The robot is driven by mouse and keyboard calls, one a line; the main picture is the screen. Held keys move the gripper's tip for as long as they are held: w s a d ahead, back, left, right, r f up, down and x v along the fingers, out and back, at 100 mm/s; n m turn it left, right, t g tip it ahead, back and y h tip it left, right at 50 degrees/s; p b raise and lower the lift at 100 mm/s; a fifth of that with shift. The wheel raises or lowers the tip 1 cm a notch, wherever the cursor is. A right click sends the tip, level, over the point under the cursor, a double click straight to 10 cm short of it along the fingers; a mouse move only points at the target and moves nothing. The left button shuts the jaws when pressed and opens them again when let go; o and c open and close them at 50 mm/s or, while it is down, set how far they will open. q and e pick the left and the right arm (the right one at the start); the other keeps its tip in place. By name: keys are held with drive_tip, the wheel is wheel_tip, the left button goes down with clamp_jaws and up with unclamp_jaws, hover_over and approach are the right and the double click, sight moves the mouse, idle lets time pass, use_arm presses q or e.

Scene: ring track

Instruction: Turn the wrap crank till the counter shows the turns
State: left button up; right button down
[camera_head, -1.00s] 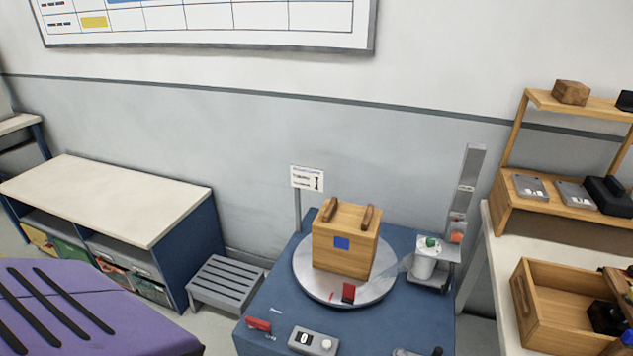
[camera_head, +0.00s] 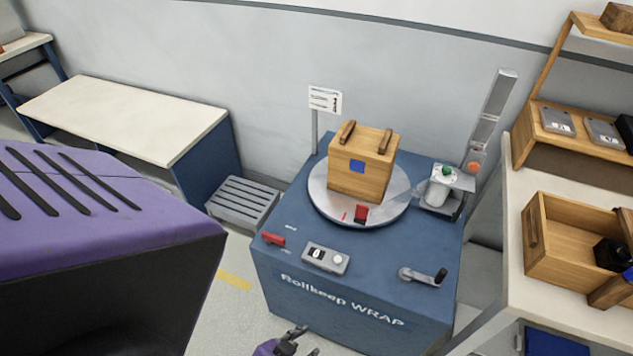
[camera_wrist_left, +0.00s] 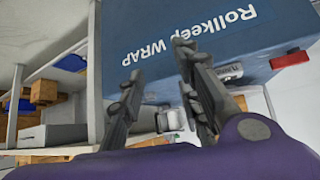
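The wrap crank (camera_head: 424,276) is a grey arm with a black knob on the front right of the blue wrap machine (camera_head: 300,292). The counter (camera_head: 326,257) is a grey box at the front left of its top and seems to show 0. A wooden crate (camera_head: 362,165) with two handles and a blue patch stands on the round turntable (camera_head: 325,206). My left gripper (camera_head: 292,348) is low in front of the machine, apart from the crank. In the left wrist view its fingers (camera_wrist_left: 155,62) are spread with nothing between them. My right gripper is not in view.
A red switch (camera_head: 273,239) sits left of the counter. A white film roll (camera_head: 439,187) stands by the mast (camera_head: 492,110). A grey step (camera_head: 243,201) is left of the machine. A bench (camera_head: 512,255) with a wooden tray (camera_head: 540,260) is at the right.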

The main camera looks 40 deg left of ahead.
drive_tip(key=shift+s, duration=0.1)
use_arm(q)
drive_tip(key=shift+s+a+f, duration=0.1)
drive_tip(key=shift+s+f, duration=0.1)
drive_tip(key=shift+s, duration=0.35)
drive_tip(key=shift+s+a+f, duration=0.1)
drive_tip(key=shift+s+f, duration=0.05)
drive_tip(key=shift+s, duration=0.4)
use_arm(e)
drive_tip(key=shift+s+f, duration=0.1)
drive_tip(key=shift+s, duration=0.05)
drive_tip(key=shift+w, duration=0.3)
use_arm(q)
drive_tip(key=shift+o, duration=0.2)
drive_tip(key=shift+w, duration=0.15)
